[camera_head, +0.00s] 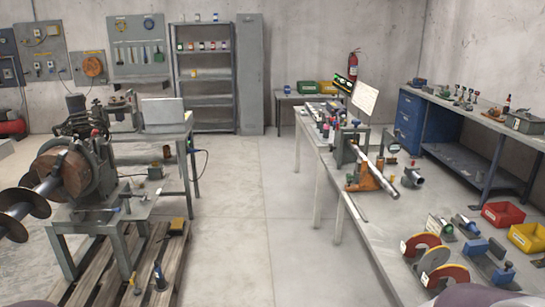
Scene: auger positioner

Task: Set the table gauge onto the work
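A small round dial on a stand (393,150), which may be the table gauge, stands on the long table at the right, beside a fixture. The fixture carries a long metal bar (375,172) with an orange base; I cannot tell whether this is the work. At the left, a machine with a large brown disc (73,172) and a dark spiral auger (18,205) stands on a metal stand. Neither gripper can be made out in view. A rounded greyish shape at the bottom right edge may be part of my own arm.
Red-and-yellow discs (421,247) and a blue-jawed clamp (490,262) lie on the near right table. Red (503,214) and yellow (526,237) bins stand at its right edge. A wooden pallet (110,270) lies under the left stand. The middle floor (265,220) is clear.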

